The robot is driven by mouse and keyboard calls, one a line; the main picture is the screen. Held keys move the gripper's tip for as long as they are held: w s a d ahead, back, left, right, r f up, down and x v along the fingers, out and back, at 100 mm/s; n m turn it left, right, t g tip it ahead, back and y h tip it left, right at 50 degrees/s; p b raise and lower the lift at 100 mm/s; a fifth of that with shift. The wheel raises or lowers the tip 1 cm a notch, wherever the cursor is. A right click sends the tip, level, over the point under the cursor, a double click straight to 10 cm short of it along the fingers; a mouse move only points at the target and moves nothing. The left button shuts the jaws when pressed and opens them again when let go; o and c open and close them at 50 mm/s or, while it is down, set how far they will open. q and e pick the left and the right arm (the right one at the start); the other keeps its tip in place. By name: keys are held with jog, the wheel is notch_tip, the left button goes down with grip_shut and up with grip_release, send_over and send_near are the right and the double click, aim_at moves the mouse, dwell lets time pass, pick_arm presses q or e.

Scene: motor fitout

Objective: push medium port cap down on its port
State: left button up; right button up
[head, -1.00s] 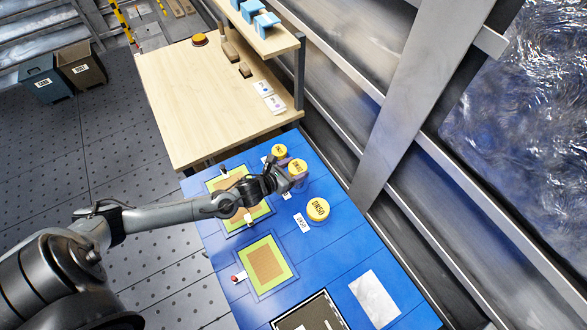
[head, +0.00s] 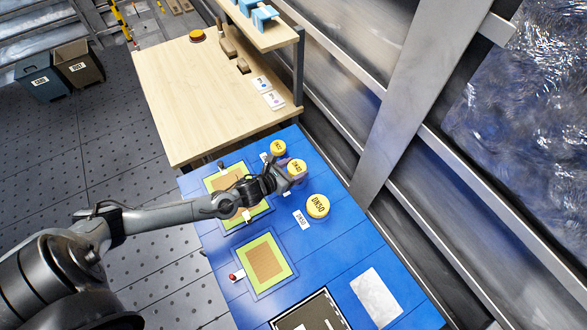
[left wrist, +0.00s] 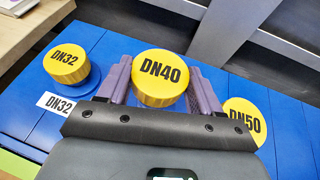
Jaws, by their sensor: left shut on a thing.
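The medium cap, yellow and marked DN40 (head: 297,166), is at the far right part of the blue table. It fills the middle of the left wrist view (left wrist: 160,75), label up. My left gripper (head: 289,174) is shut on it, with one purple-grey finger on each side. In the left wrist view the gripper (left wrist: 160,88) hides what lies under the cap, so the port and any gap to it cannot be seen. My right gripper is in neither view.
The yellow DN32 cap (left wrist: 67,61) sits on a blue port beside a DN32 label (left wrist: 60,102). The larger DN50 cap (head: 318,206) is on the other side. Green-edged pads (head: 266,262) lie on the blue table (head: 335,255). A wooden bench (head: 205,100) stands behind.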

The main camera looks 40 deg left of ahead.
pick_arm(q)
jog(key=shift+f, duration=0.1)
dwell(0.6)
jog(key=shift+f+b, duration=0.85)
jog(key=shift+f, duration=0.15)
jog(key=shift+f, duration=0.15)
jog(key=shift+f+b, duration=0.3)
jog(key=shift+f, duration=0.1)
dwell(1.3)
dwell(0.5)
jog(key=shift+f, duration=0.4)
dwell(0.4)
jog(key=shift+f, duration=0.25)
dwell(0.7)
